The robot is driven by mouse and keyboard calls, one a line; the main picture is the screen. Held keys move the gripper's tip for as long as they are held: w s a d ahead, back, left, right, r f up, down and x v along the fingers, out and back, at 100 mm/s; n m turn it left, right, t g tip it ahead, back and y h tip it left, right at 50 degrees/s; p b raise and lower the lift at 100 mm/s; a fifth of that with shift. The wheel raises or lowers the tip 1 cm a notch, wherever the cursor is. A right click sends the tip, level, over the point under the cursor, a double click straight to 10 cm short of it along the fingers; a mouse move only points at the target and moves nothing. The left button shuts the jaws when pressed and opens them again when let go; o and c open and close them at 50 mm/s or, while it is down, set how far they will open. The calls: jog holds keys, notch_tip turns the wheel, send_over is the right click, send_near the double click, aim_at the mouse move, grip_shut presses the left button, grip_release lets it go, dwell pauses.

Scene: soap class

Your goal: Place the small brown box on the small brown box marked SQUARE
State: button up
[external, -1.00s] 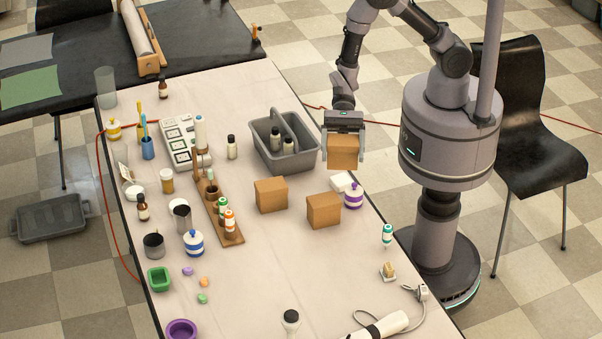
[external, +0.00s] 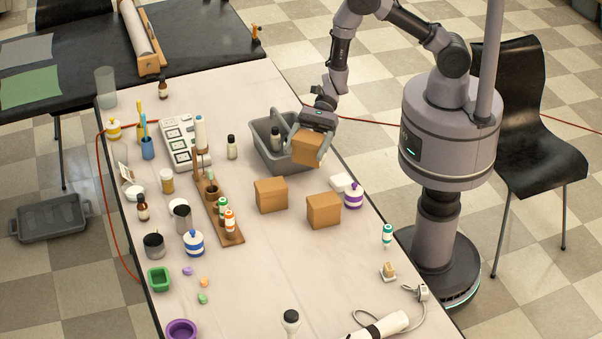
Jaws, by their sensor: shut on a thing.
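My gripper (external: 307,143) is shut on a small brown box (external: 306,149) and holds it tilted, in front of the right part of the grey caddy in this view. Two more small brown boxes sit on the table: one on the left (external: 271,196) and one on the right (external: 323,211). The held box is above and behind both of them in the picture. I cannot make out a SQUARE mark on any box. The bottom of the held box is clear of the two boxes.
The grey caddy (external: 262,147) holds a bottle. A wooden rack (external: 229,239) with bottles lies left of the boxes. The table front of the boxes is mostly clear.

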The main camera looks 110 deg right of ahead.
jog(key=w, duration=0.4)
jog(key=w+f+b, duration=0.1)
jog(key=w, duration=0.3)
jog(key=w+b, duration=0.1)
jog(key=w, duration=0.3)
jog(key=shift+w+a+f, duration=0.2)
jog(key=shift+w+a, duration=0.15)
jog(key=shift+a, duration=0.05)
notch_tip(320, 180, down, 4)
jog(key=shift+r+b, duration=0.25)
jog(key=shift+b, duration=0.55)
jog(key=shift+s+r, duration=0.1)
jog(key=shift+f, duration=0.2)
jog(key=o, duration=1.4)
jog(key=shift+o, duration=0.2)
jog(key=shift+r, duration=0.1)
